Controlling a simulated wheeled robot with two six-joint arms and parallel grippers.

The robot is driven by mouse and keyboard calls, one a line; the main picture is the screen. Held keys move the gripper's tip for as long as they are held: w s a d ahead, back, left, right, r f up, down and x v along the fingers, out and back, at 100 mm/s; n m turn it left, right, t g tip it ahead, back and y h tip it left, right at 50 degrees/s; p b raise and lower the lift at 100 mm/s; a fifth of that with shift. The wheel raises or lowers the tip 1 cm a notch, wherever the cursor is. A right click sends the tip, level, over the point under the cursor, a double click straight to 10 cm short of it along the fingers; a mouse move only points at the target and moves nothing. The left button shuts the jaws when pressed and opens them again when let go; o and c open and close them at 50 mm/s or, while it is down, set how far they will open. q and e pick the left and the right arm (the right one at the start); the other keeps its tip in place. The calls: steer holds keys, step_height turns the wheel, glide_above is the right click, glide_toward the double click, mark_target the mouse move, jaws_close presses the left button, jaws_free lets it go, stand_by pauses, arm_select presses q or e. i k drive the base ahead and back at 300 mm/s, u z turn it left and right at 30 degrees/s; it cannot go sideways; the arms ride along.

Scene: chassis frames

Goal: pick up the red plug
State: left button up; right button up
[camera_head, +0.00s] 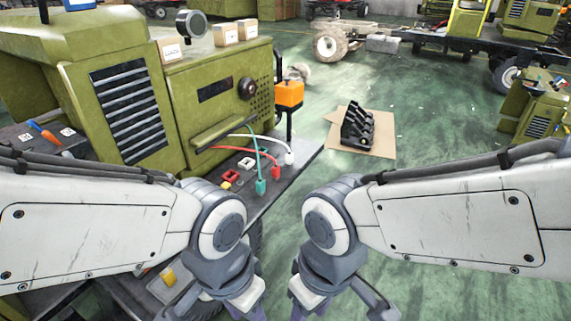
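The red plug (276,173) hangs or stands at the end of a red cable (245,150) near the right edge of the dark shelf on the green machine. A green plug (260,187) is to its lower left and a white plug (289,158) to its upper right, each on its own cable. My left gripper (245,304) and my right gripper (302,305) are at the bottom of the view, below and apart from the plugs. Their fingertips are cut off by the lower edge, so their opening is hidden.
Red (230,176), white (246,163) and yellow (226,186) square parts sit on the shelf (304,152) left of the plugs. The green machine (215,100) rises behind. An orange box (289,94) stands on a post.

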mark_target(276, 169)
steer(key=z, duration=0.35)
steer(key=k, duration=0.45)
steer(key=z, duration=0.4)
steer(key=i, duration=0.9)
steer(key=u, duration=1.3)
steer(key=i, duration=0.65)
steer(key=u, duration=0.55)
